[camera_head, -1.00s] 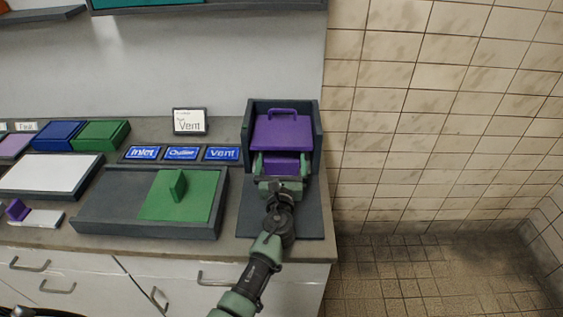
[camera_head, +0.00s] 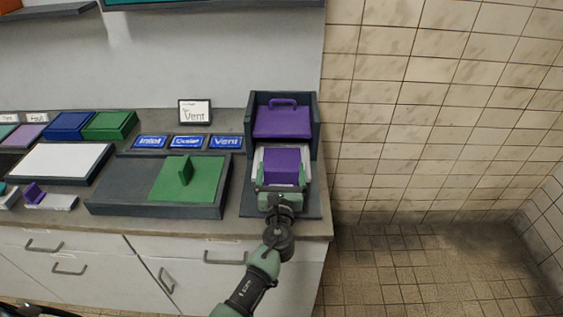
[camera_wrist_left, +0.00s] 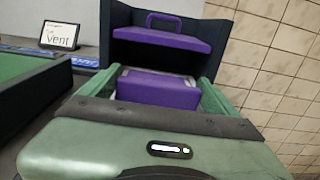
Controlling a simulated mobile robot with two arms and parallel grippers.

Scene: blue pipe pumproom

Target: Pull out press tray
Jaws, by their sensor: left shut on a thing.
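The press (camera_head: 312,125) is a dark open-fronted housing at the right end of the counter, with a purple plate (camera_head: 283,123) and loop handle on top. The press tray (camera_head: 308,168), pale with a purple block (camera_head: 284,158) on it, sticks out from the front of the housing over its dark base. My left gripper (camera_head: 283,174) is shut on the purple block of the tray, one green finger on each side. The block also shows between the fingers in the left wrist view (camera_wrist_left: 160,88). The tray's front is partly hidden by the gripper. My right gripper is out of view.
A dark tray (camera_head: 120,186) with a green plate (camera_head: 205,176) lies left of the press. A Vent sign (camera_head: 195,111) and several blue labels (camera_head: 186,142) stand behind it. A tiled wall is at the right. The counter's front edge is close to the press base.

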